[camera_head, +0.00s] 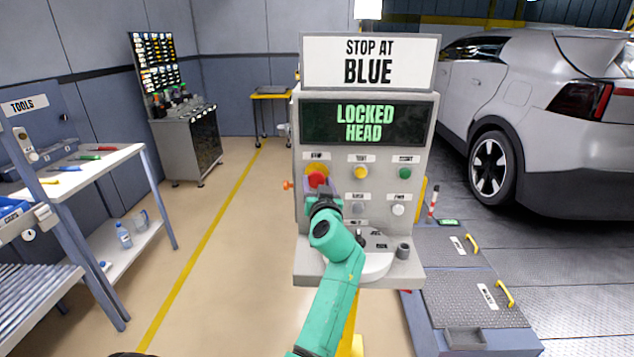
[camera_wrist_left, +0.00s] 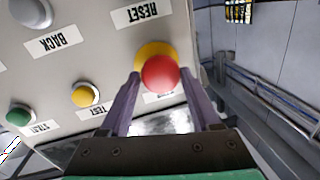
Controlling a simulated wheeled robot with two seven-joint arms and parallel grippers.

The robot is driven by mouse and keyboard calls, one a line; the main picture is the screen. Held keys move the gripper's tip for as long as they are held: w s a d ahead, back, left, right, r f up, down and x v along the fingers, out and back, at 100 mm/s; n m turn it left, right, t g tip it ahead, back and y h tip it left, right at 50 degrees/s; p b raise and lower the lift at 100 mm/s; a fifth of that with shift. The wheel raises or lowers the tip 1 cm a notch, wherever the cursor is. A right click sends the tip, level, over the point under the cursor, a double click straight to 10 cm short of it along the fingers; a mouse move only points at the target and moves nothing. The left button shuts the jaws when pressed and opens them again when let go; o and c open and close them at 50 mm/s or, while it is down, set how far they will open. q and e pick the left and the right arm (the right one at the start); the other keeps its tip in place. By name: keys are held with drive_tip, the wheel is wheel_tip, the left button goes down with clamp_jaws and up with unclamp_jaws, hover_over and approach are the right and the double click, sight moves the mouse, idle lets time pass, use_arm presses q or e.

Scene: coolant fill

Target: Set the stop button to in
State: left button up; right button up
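The stop button (camera_head: 317,172) is a red knob on a yellow collar, at the upper left of the console's button panel. In the left wrist view the red knob (camera_wrist_left: 160,73) sits between the tips of my left gripper. My left gripper (camera_head: 320,190) is at the panel just below the button in the head view. In the left wrist view its two purple fingers (camera_wrist_left: 160,82) are apart, one on each side of the knob. I cannot tell whether they touch it, or whether the button is in or out. My right gripper is not in view.
The console (camera_head: 366,222) has a yellow button (camera_head: 360,172), a green button (camera_head: 405,173) and pale buttons beside and below. Its screen (camera_head: 363,124) reads "LOCKED HEAD"; the sign (camera_head: 368,62) above reads "STOP AT BLUE". A workbench (camera_head: 110,165) stands left, a car (camera_head: 550,120) right.

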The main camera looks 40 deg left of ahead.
use_arm(q)
drive_tip(key=shift+a, duration=0.1)
clamp_jaws()
drive_tip(key=shift+w+a+f+b, duration=0.3)
drive_tip(key=shift+w+a+b, duration=0.2)
drive_tip(key=shift+b, duration=0.65)
drive_tip(key=shift+d+r, duration=0.1)
drive_tip(key=shift+r, duration=0.2)
drive_tip(key=o, duration=0.6)
unclamp_jaws()
drive_tip(key=shift+c, duration=0.2)
drive_tip(key=shift+o, duration=0.3)
drive_tip(key=shift+w+a+f, duration=0.2)
drive_tip(key=shift+w, duration=0.1)
drive_tip(key=shift+r, duration=0.1)
drive_tip(key=shift+s, duration=0.1)
